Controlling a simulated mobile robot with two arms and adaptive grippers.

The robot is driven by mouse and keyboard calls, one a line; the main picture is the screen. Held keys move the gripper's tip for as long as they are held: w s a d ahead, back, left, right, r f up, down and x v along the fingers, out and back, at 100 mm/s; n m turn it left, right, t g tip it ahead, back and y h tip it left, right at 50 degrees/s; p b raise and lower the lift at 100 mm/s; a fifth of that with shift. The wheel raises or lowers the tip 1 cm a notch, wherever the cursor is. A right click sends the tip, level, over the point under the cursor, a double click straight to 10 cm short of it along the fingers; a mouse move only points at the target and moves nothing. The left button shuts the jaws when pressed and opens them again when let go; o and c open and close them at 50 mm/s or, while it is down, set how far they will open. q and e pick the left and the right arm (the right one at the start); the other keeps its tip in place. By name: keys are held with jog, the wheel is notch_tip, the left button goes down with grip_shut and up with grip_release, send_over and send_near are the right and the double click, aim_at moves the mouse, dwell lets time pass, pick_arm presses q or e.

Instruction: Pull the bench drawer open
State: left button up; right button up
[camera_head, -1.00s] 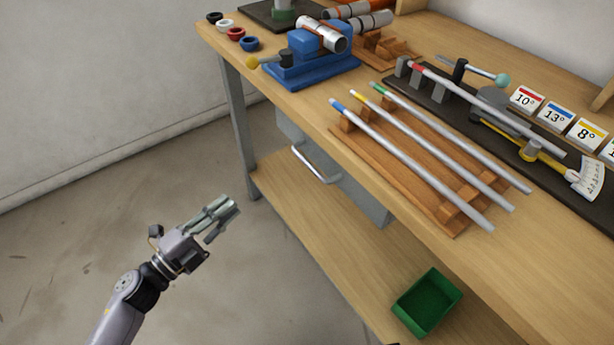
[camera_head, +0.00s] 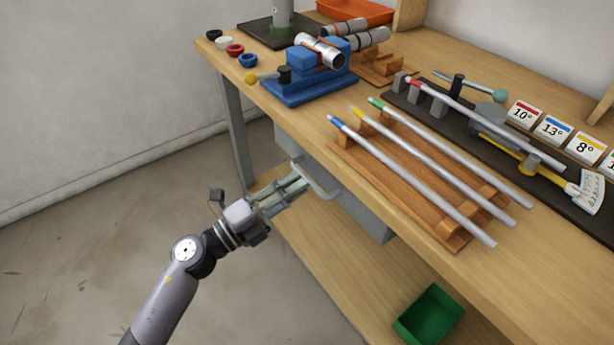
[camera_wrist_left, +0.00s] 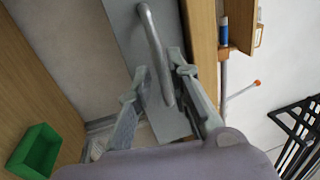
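The bench drawer (camera_head: 362,208) is a grey box under the bench top, with a silver bar handle (camera_head: 318,182) on its front. In the left wrist view the grey drawer front (camera_wrist_left: 128,38) fills the top middle and the handle (camera_wrist_left: 155,48) runs down between my fingers. My left gripper (camera_head: 302,184) is at the handle; it also shows in the wrist view (camera_wrist_left: 160,75). Its two fingers are apart, one on each side of the handle's lower part, with a gap visible. The drawer looks shut. My right gripper is not in view.
The bench top (camera_head: 290,125) holds a wooden rack (camera_head: 455,240) with three rods, a blue vise (camera_head: 310,85) and several small cups. A green bin (camera_head: 430,315) sits on the lower shelf (camera_head: 345,260). The floor left of the bench is clear.

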aim_at(307, 179)
pick_arm(q)
jog(key=shift+x, duration=1.8)
jog(key=shift+c, duration=0.5)
grip_shut()
